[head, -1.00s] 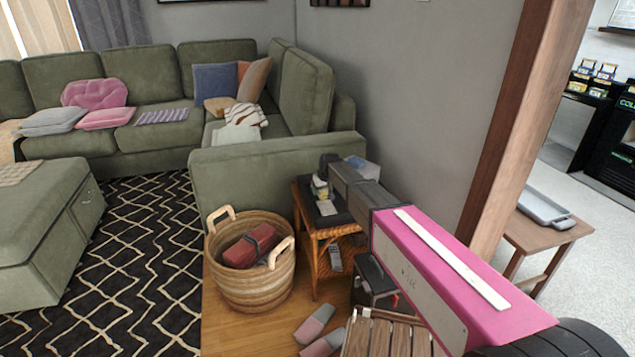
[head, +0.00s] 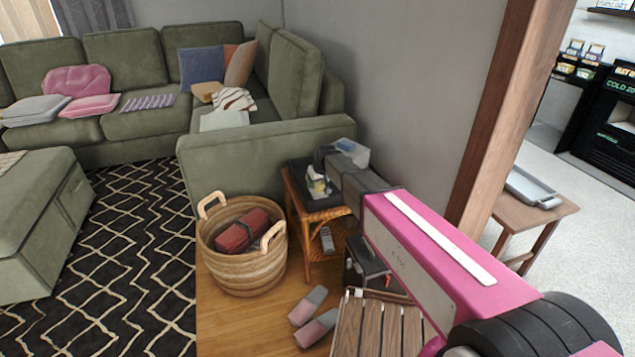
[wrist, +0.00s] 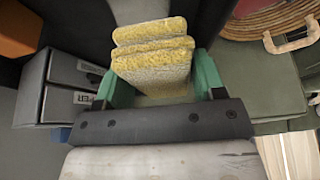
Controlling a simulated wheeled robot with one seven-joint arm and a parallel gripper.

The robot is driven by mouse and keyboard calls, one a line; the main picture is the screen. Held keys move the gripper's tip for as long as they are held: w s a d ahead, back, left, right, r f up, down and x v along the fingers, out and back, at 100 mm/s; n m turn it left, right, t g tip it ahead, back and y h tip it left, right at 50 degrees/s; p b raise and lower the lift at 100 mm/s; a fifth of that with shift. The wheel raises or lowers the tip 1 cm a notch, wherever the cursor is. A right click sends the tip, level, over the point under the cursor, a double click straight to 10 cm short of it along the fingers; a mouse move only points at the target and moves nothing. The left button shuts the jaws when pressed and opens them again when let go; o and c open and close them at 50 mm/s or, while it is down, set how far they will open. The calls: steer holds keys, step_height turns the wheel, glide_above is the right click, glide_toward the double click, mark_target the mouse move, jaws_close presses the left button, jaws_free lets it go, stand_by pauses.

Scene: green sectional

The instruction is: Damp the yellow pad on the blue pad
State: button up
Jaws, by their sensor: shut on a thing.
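The yellow pad (wrist: 152,65) is a rough, sponge-like block; in the wrist view it stands between the two green fingertips. My gripper (wrist: 158,82) is shut on it. In the head view the gripper (head: 322,168) is at the far end of my pink arm, over the small wicker side table (head: 289,190), and the pad there is too small to make out clearly.
A grey drawer box (wrist: 65,90) is left of the gripper in the wrist view. A woven basket (head: 243,270) stands left of the side table, with the green sofa (head: 270,150) behind. Slippers (head: 315,330) and a slatted wooden stool (head: 380,325) are in front.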

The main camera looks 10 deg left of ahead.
steer(key=d+r+m+h, duration=0.15)
steer(key=d+r, duration=0.45)
steer(key=d, duration=0.6)
steer(key=s+d+r+m+t, duration=0.1)
steer(key=d+r+m, duration=0.2)
steer(key=d+r, duration=0.7)
steer(key=d+r+m+h, duration=0.1)
steer(key=d+r+m, duration=0.15)
steer(key=d, duration=1.25)
steer(key=n+y, duration=0.3)
steer(key=n, duration=0.4)
glide_above(346, 143)
steer(key=d, duration=0.1)
steer(key=shift+s+f+g+h, duration=0.15)
steer(key=shift+f+g, duration=0.05)
steer(key=shift+f, duration=0.35)
steer(key=shift+s+f+g+h, duration=0.1)
steer(key=shift+s+f+g, duration=0.1)
steer(key=shift+f, duration=3.3)
steer(key=shift+f, duration=0.5)
steer(key=shift+r, duration=0.1)
steer(key=shift+r, duration=3.4)
